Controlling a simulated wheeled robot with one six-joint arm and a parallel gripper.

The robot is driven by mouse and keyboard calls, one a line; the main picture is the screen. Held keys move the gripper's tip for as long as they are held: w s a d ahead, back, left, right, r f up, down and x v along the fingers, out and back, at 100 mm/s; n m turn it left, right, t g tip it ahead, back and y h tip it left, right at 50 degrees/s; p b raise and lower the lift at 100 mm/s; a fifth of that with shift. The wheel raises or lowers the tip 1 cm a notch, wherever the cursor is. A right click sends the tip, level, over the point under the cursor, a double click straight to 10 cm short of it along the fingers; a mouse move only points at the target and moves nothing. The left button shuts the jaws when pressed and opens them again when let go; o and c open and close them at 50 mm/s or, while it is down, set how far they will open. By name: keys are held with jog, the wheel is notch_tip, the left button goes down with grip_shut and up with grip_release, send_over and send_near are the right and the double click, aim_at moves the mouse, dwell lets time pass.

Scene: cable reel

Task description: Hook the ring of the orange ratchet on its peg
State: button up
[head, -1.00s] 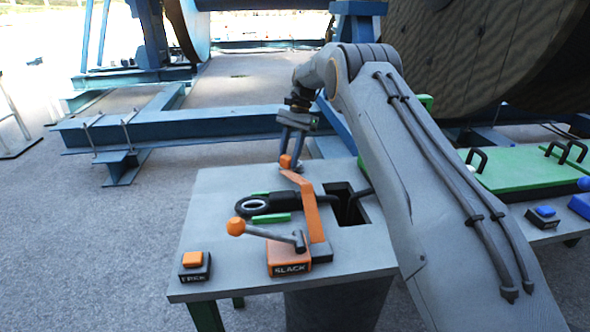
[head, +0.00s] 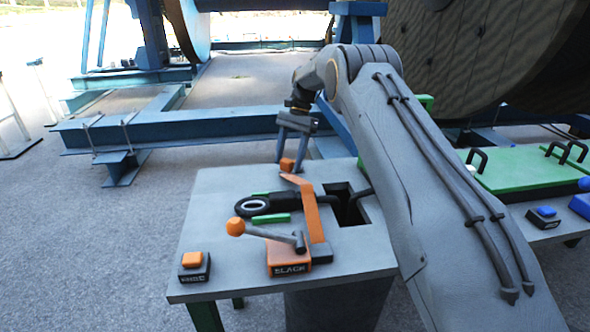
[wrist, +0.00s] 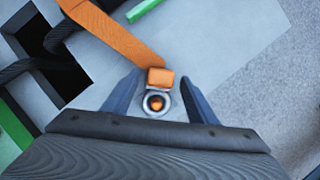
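The orange ratchet (head: 289,258), marked SLACK, stands on the grey table with its ball-ended lever pointing left. Its orange strap or arm (head: 312,212) runs back across the black cable; it also shows in the wrist view (wrist: 118,32). At its far end are an orange block (head: 287,164) and, in the wrist view, a grey ring (wrist: 145,105). An orange peg-like tip (wrist: 156,102) shows inside the ring; how deep it sits I cannot tell. My gripper (wrist: 160,92) is open, its fingers on either side of block and ring with gaps visible.
A black cable with an eyed end (head: 252,206) lies between green blocks (head: 271,218) and enters a dark table opening (head: 347,204). A button box (head: 194,267) sits front left. Blue steel beams (head: 180,125) stand behind the table.

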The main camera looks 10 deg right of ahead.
jog(key=shift+r, duration=0.1)
jog(key=b+v, duration=0.2)
jog(key=v, duration=0.4)
jog(key=shift+w+d+r, duration=0.15)
jog(key=shift+w+r, duration=0.05)
jog(key=shift+r, duration=0.1)
jog(key=shift+d+r, duration=0.1)
jog(key=shift+r, duration=0.4)
